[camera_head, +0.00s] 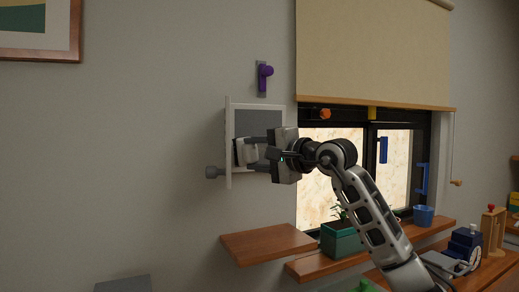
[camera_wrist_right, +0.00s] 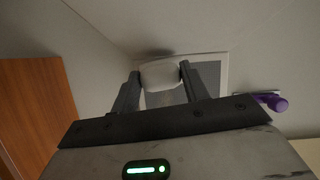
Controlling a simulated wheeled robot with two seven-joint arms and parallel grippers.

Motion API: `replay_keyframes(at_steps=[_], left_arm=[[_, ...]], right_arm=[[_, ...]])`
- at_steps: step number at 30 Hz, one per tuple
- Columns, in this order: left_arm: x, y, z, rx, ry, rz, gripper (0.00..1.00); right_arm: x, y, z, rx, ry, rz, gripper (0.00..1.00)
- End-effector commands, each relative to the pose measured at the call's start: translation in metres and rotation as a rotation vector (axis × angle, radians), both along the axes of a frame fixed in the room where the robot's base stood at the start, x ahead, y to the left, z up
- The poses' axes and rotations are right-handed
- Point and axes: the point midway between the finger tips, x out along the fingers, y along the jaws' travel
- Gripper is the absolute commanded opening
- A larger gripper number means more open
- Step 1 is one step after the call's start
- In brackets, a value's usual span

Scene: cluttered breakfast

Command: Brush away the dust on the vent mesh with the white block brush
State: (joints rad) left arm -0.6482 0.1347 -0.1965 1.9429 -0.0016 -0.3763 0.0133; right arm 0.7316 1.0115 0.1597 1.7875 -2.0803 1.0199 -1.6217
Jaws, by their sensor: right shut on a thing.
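The vent mesh (camera_head: 262,119) is a dark grey panel in a white frame on the wall, near the middle of the head view. It also shows behind the brush in the right wrist view (camera_wrist_right: 211,72). My right gripper (camera_head: 247,152) is shut on the white block brush (camera_head: 241,153), in front of the mesh's lower left part. In the right wrist view, the brush (camera_wrist_right: 160,73) sits between the fingertips of my right gripper (camera_wrist_right: 159,76). I cannot tell whether the brush touches the mesh, and I cannot make out dust. My left gripper is not in view.
A purple handle (camera_head: 264,76) is above. A wooden shelf (camera_head: 267,243) is below. A window (camera_head: 318,185) with a lowered blind (camera_head: 375,50) is right.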

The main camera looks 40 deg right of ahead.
Motion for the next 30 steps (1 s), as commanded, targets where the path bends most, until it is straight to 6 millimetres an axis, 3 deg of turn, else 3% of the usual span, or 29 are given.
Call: replay_keyframes(at_steps=[30], left_arm=[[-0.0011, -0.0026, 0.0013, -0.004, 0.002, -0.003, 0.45]], right_arm=[[0.0088, -0.0028, 0.0008, 0.000, -0.003, 0.000, 0.08]])
